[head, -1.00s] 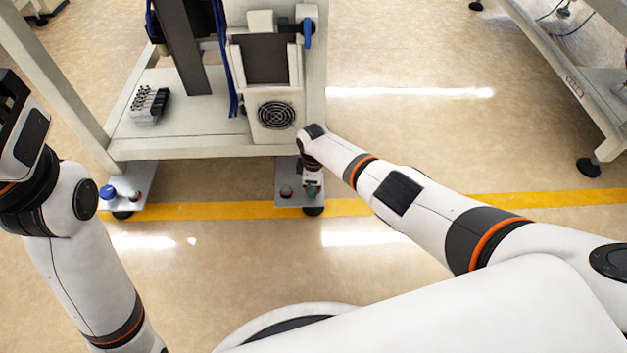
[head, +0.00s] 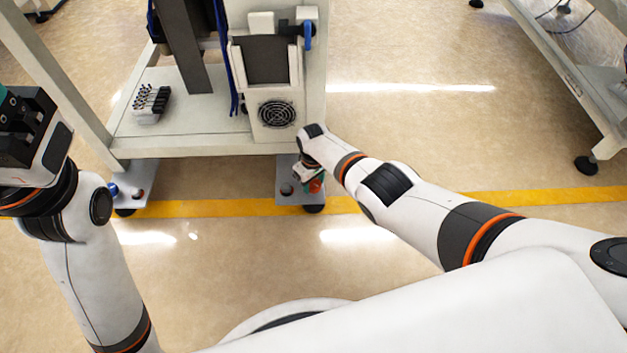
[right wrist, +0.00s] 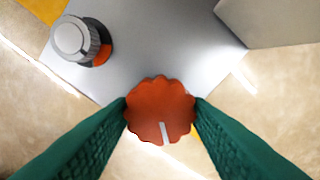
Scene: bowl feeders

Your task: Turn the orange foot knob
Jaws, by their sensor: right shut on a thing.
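The orange foot knob (right wrist: 160,108) has a scalloped edge and a white line that points down and slightly right in the right wrist view. In the head view a bit of the knob (head: 316,186) shows by the foot plate (head: 286,199) of the machine frame. My right gripper (right wrist: 161,112) has a green finger on each side of the knob and is shut on it. In the head view the right gripper (head: 310,178) is small and partly hidden by its wrist. My left gripper (head: 10,110) is at the left edge, raised and partly cut off.
A silver bolt with an orange base (right wrist: 82,40) stands on the grey plate beside the knob. The machine frame (head: 210,143) rises just behind. The floor around the yellow line is clear.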

